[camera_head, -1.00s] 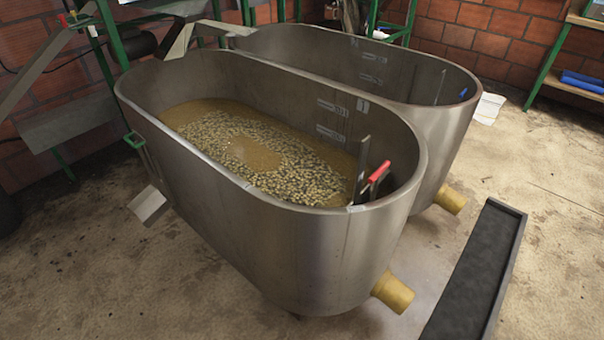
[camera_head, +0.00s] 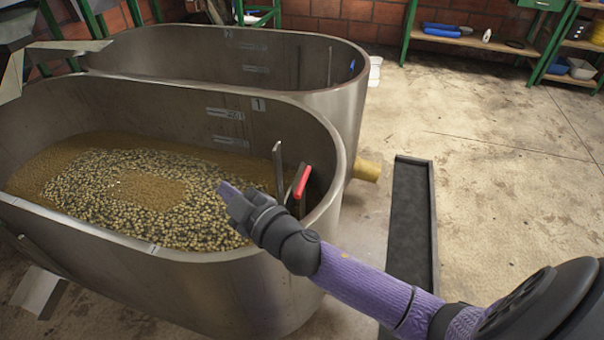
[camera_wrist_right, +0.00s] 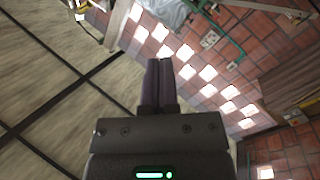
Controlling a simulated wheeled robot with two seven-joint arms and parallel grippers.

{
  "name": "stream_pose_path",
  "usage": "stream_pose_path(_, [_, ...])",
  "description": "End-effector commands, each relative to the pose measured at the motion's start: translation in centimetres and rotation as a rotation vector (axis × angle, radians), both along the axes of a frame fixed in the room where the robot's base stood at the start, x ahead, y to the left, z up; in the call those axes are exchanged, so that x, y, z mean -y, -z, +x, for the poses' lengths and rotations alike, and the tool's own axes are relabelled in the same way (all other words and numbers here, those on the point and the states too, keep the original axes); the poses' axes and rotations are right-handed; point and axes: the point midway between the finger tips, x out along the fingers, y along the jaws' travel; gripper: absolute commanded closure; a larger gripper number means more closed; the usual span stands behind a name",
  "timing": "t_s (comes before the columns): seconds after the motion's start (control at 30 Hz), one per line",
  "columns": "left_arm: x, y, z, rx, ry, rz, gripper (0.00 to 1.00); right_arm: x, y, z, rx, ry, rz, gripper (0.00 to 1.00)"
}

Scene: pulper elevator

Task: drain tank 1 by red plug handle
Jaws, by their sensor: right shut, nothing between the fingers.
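Tank 1 (camera_head: 190,278) is the nearer metal tub in the head view, marked with a "1" label. It holds brown liquid with many pale beans (camera_head: 150,190). The red plug handle (camera_head: 302,182) stands inside the tank near its right end, beside an upright metal strip. My right gripper (camera_head: 222,188) reaches over the tank's near rim, to the left of the handle and apart from it. In the right wrist view its fingers (camera_wrist_right: 159,62) are together and empty. The plug's lower end is hidden. My left gripper is not in view.
A second metal tub (camera_head: 345,105) stands behind tank 1, with a yellow outlet pipe (camera_head: 366,171). A long dark floor channel (camera_head: 411,210) lies to the right, partly behind my right arm. Green shelves (camera_head: 470,45) stand at the back. Open concrete floor lies to the right.

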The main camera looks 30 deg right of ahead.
Motion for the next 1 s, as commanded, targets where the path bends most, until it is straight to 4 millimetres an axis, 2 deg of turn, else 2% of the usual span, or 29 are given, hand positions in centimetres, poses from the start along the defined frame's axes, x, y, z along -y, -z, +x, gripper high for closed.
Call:
stream_pose_path(0.03, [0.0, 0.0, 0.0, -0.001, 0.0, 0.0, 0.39, -1.4, -2.8, 1.2, 0.131, -0.13, -0.081, 1.0])
stream_pose_path(0.1, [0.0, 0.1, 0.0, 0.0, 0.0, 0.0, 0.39, -3.9, -5.8, 1.9, 0.288, -0.385, -0.249, 1.0])
stream_pose_path(0.17, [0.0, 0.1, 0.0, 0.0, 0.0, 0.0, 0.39, -5.1, -6.6, 1.9, 0.347, -0.631, -0.456, 1.0])
stream_pose_path(0.23, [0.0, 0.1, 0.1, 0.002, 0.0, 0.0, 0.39, -3.4, -5.7, 2.1, 0.261, -0.891, -0.752, 1.0])
stream_pose_path(0.27, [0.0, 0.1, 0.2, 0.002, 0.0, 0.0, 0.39, -1.5, -5.2, 2.2, 0.174, -0.971, -0.875, 1.0])
stream_pose_path(0.3, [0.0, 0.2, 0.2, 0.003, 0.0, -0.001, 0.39, 1.8, -4.7, 2.3, 0.024, -1.039, -1.018, 1.0])
stream_pose_path(0.37, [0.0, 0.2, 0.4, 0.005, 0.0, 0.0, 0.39, 7.3, -4.9, 2.2, -0.229, -1.074, -1.174, 1.0])
stream_pose_path(0.4, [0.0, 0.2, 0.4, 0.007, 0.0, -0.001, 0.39, 10.7, -5.4, 1.8, -0.39, -1.064, -1.238, 1.0])
stream_pose_path(0.5, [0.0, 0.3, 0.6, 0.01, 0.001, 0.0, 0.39, 16.6, -7.1, 0.4, -0.685, -1.006, -1.301, 1.0])
stream_pose_path(0.53, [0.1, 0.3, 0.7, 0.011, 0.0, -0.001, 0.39, 17.6, -7.4, 0.0, -0.736, -0.994, -1.306, 1.0])
stream_pose_path(0.6, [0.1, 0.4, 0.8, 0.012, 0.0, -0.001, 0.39, 18.7, -7.5, -0.4, -0.802, -0.978, -1.309, 1.0])
stream_pose_path(0.67, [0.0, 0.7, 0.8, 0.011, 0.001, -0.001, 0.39, 18.9, -7.0, -0.5, -0.816, -0.977, -1.309, 1.0])
stream_pose_path(1.0, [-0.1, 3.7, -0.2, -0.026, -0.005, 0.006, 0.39, 17.7, 0.3, 0.6, -0.808, -0.985, -1.308, 1.0])
